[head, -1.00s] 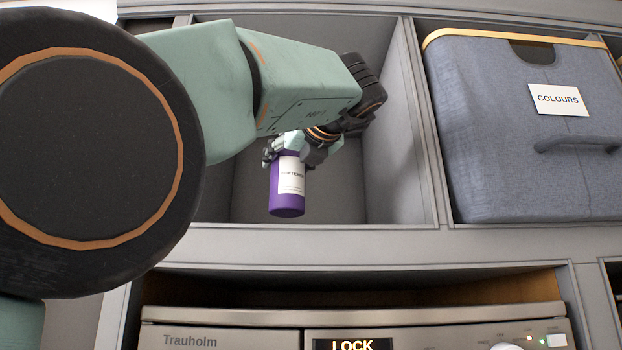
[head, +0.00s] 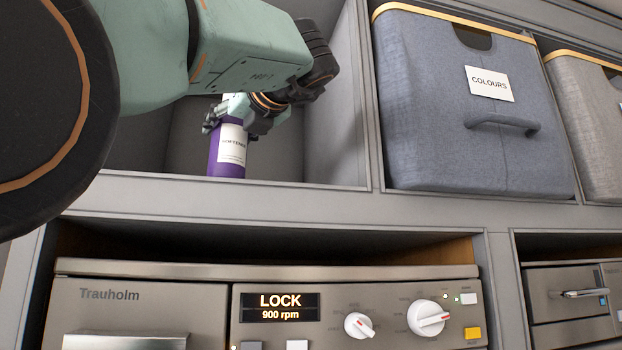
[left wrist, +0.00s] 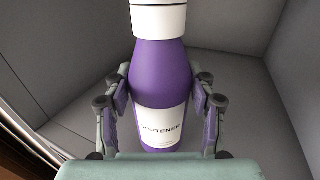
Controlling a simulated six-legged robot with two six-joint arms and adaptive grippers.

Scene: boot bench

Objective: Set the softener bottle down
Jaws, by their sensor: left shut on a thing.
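The softener bottle (head: 227,160) is purple with a white label and stands upright in the open grey cubby (head: 300,184), near its front edge. My left gripper (head: 232,116) is shut on its upper part, coming in from above and the left. In the left wrist view the bottle (left wrist: 158,82) sits between the two fingers, with its white cap at the top of the picture. Whether its base touches the cubby floor cannot be told, as the front lip is close to it. My right gripper is not in view.
A blue-grey COLOURS basket (head: 450,110) fills the compartment to the right, with a paler basket (head: 592,125) beyond it. Below is a washing machine (head: 150,295) whose display reads LOCK, 900 rpm. The cubby is clear right of the bottle.

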